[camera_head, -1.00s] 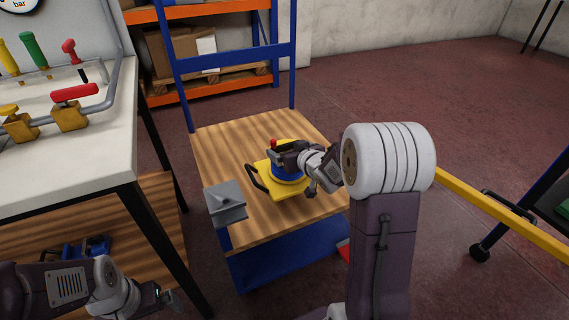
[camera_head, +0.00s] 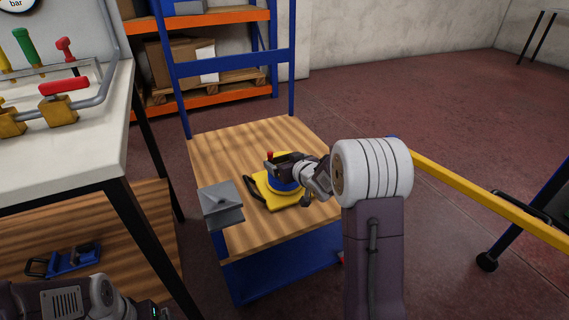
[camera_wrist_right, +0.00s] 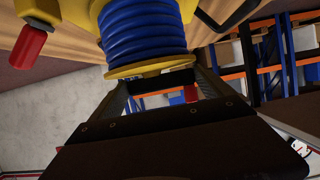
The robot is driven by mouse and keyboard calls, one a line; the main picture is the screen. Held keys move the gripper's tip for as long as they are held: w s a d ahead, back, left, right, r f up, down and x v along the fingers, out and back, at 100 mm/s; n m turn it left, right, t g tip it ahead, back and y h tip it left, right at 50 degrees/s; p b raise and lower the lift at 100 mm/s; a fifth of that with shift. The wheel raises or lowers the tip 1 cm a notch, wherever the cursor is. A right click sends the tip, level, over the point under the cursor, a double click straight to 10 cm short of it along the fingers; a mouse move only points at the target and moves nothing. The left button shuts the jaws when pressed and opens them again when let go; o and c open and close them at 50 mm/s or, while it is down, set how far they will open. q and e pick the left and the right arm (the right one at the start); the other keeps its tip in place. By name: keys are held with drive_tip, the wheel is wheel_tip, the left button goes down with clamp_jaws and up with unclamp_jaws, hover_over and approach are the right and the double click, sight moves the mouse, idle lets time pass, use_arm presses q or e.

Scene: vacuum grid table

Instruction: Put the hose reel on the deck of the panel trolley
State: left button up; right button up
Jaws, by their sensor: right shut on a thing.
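The hose reel has a yellow base (camera_head: 271,199), a blue hose coil (camera_head: 282,184) and a red knob (camera_head: 269,155). It stands upright at the wooden deck (camera_head: 228,150) of the blue panel trolley; whether its base touches the wood I cannot tell. My right gripper (camera_head: 286,164) is shut on the reel from the right. In the right wrist view the blue coil (camera_wrist_right: 145,32) and yellow flange (camera_wrist_right: 150,66) lie right at the fingers (camera_wrist_right: 160,84). My left gripper (camera_head: 153,311) is at the bottom left, cut by the picture edge; its jaws are unclear.
A grey block (camera_head: 221,205) sits at the deck's front left corner. A white bench (camera_head: 60,150) with valves stands left, a blue clamp-like item (camera_head: 72,260) on its lower shelf. An orange and blue rack (camera_head: 215,90) stands behind. A yellow bar (camera_head: 480,190) is at right.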

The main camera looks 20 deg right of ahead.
drive_tip(key=o, duration=1.8)
drive_tip(key=shift+s+r, duration=0.1)
drive_tip(key=shift+r, duration=0.1)
drive_tip(key=p+v, duration=0.5)
drive_tip(key=v, duration=0.6)
drive_tip(key=shift+s, duration=0.4)
